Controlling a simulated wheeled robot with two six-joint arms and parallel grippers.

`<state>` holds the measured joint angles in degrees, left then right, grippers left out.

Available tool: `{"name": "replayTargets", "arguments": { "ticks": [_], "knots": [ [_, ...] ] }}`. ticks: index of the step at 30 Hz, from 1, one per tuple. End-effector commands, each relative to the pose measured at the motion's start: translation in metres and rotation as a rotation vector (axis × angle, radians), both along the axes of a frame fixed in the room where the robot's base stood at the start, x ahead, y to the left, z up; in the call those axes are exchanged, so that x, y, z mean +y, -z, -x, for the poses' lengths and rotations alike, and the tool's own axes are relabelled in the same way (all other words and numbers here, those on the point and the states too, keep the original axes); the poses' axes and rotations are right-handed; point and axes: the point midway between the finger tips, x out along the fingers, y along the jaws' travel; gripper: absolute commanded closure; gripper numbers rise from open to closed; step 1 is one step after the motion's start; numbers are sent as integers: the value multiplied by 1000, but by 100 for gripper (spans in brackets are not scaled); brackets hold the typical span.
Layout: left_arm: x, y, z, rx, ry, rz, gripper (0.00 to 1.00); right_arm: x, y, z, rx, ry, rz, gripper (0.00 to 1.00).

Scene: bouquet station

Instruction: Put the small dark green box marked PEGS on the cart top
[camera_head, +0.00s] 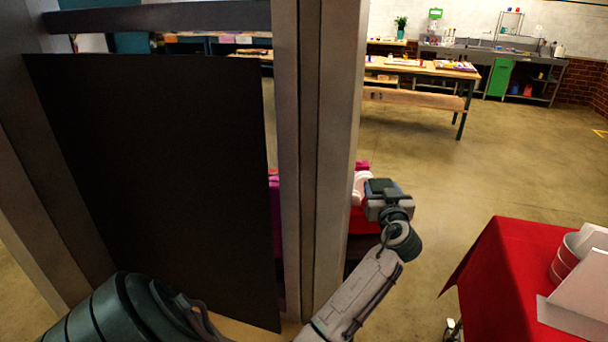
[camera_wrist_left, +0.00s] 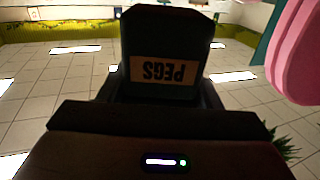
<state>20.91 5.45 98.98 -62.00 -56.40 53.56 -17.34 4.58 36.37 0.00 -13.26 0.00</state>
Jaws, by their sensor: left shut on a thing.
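The small dark green PEGS box (camera_wrist_left: 165,40) fills the middle of the left wrist view, with its orange label upside down in the picture. My left gripper (camera_head: 382,190) is shut on it. In the head view the gripper is beyond the grey post, right of centre, held up in front of pink and red things. The dark shape at its end looks like the box, but its label does not show there. I cannot make out for sure which surface is the cart top. My right gripper is not in view.
A grey post (camera_head: 335,130) and a large dark panel (camera_head: 150,170) block the left side. A pink rounded thing (camera_wrist_left: 297,50) is close beside the box. A red-covered table (camera_head: 500,275) with white items stands at lower right. Open floor (camera_head: 440,180) lies between.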

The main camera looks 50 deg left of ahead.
Motion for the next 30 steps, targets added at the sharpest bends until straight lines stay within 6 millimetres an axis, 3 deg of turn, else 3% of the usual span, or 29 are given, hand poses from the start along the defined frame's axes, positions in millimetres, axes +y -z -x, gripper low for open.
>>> {"name": "replayTargets", "arguments": {
  "ticks": [1, 3, 8, 14, 21, 30],
  "knots": [
    [5, -15, -1, -2, -23, -1, 68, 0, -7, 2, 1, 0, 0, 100],
    [10, -23, -2, -1, -47, -1, 68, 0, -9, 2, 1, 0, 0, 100],
    [14, -22, -2, 5, -70, 0, 68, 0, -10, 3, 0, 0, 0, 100],
    [14, 26, -1, 10, -71, 0, 68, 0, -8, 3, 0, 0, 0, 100],
    [14, 90, -1, 5, -69, 0, 68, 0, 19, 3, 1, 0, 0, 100],
    [14, 117, -1, 2, -68, 0, 68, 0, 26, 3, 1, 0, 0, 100]
  ]
}}
